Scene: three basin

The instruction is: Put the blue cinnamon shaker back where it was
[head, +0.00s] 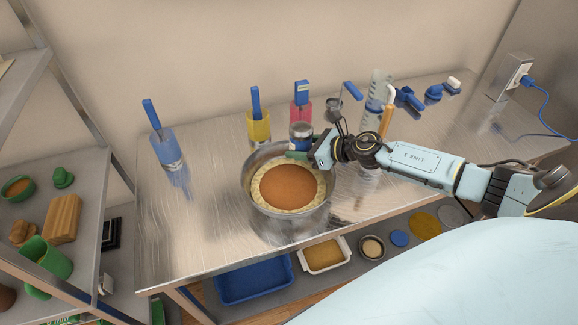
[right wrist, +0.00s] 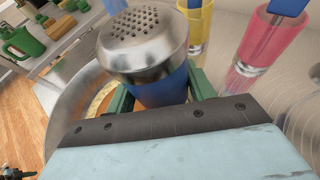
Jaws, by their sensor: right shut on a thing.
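The blue cinnamon shaker (head: 301,134) has a blue body and a metal top. My right gripper (head: 303,154) is shut on it and holds it upright or nearly so, over the back right rim of the metal basin (head: 250,199). In the right wrist view, the perforated metal lid of the shaker (right wrist: 143,40) shows large, with the blue body (right wrist: 165,88) between the green fingers (right wrist: 160,101). The basin holds a pale ring of material with brown powder (head: 288,187) in the middle. My left gripper is not in view.
Blue (head: 166,146), yellow (head: 259,125) and pink (head: 301,108) containers with blue-handled tools stand along the back of the metal table (head: 215,225). A clear graduated cylinder (head: 377,88) stands behind my right arm. The table's left part is mostly free. Shelves (head: 85,200) stand left.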

